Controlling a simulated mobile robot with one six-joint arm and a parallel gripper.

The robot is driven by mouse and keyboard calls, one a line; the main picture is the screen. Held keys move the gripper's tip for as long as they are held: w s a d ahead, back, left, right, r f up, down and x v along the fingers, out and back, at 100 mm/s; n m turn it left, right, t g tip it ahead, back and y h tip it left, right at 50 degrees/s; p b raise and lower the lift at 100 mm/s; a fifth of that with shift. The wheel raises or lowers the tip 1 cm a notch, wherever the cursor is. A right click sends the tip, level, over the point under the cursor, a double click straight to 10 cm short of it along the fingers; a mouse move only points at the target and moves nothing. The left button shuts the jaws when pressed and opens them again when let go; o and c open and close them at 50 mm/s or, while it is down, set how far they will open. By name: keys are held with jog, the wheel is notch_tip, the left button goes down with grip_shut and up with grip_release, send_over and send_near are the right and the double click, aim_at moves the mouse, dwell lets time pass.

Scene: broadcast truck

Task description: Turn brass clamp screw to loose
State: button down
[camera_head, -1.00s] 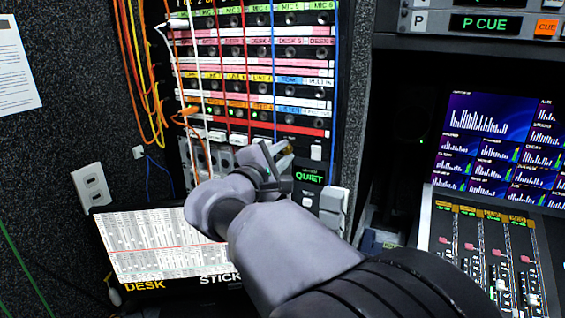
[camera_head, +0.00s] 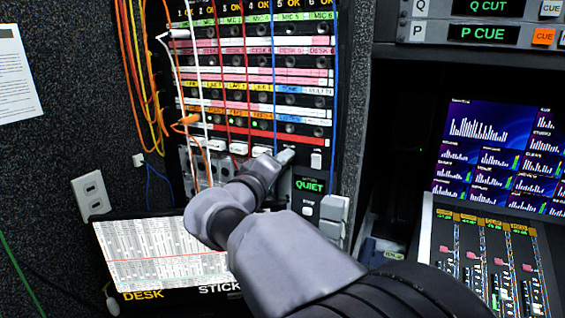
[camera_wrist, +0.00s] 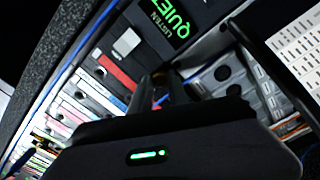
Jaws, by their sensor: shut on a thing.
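My gripper (camera_head: 284,156) reaches the lower part of the patch panel, just above the lit QUIET display. Its fingers are closed at the panel, where the brass clamp screw sits, and they hide the screw in the head view. The wrist view shows the fingers (camera_wrist: 163,86) close together, pointing at the panel beside the QUIET display (camera_wrist: 172,22).
Patch cords (camera_head: 247,85) hang down the front of the patch panel (camera_head: 312,130), left of my gripper. A strip sheet marked DESK and STICK (camera_head: 150,250) lies below left. A fader console (camera_head: 490,260) stands at the right. A white wall plate (camera_head: 92,195) is at the left.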

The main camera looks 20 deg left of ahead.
jog(key=m, duration=0.5)
jog(key=shift+m, duration=0.7)
jog(key=c, duration=1.3)
grip_release()
jog(key=shift+o, duration=0.2)
jog(key=s+a+p, duration=0.1)
jog(key=s+p, duration=0.2)
jog(key=s, duration=1.4)
jog(key=shift+s+a, duration=0.15)
jog(key=shift+s, duration=0.05)
